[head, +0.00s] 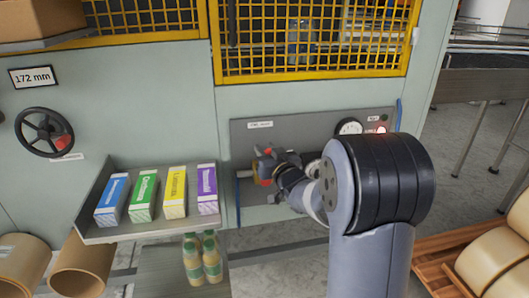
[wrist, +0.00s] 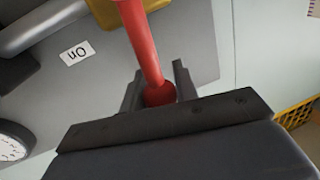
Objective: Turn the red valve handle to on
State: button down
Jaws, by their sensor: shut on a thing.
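The red valve handle (wrist: 142,42) runs down from the top of the wrist view and ends in a round red knob (wrist: 160,94). My gripper (wrist: 158,85) is shut on the knob, with a dark finger on each side of it. A white label reading "On" (wrist: 77,52) is on the grey panel, to the left of the handle in the wrist view. In the head view my gripper (head: 276,168) is at the grey panel (head: 290,130), and my arm hides part of the panel. A small red part of the valve (head: 268,151) shows there.
A pressure gauge (head: 349,127) and a lit red lamp (head: 381,130) are on the panel. A tray (head: 112,236) with several coloured cartons is to the left. A black handwheel (head: 43,132) is farther left. Bottles (head: 203,259) stand below.

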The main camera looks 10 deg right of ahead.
jog(key=d+m, duration=0.1)
jog(key=m, duration=0.1)
jog(key=d+f+m+t+b, duration=0.1)
jog(key=d+m, duration=0.1)
jog(key=d+f+m+b, duration=0.1)
jog(key=m, duration=0.1)
jog(key=shift+d, duration=0.35)
jog(key=shift+d+f+m+t+h+b, duration=0.2)
jog(key=shift+d+f+m+h+b, duration=0.3)
jog(key=shift+m, duration=0.75)
jog(key=shift+d+f+m+t+h+b, duration=0.2)
jog(key=shift+d+f+m+b, duration=0.45)
jog(key=shift+m, duration=0.65)
jog(key=shift+d+f+m+t+h+b, duration=0.3)
jog(key=shift+f+m+b, duration=0.4)
jog(key=shift+m, duration=0.55)
jog(key=shift+r, duration=0.1)
jog(key=c, duration=1.1)
grip_release()
jog(key=shift+s+f, duration=0.1)
jog(key=shift+f, duration=0.1)
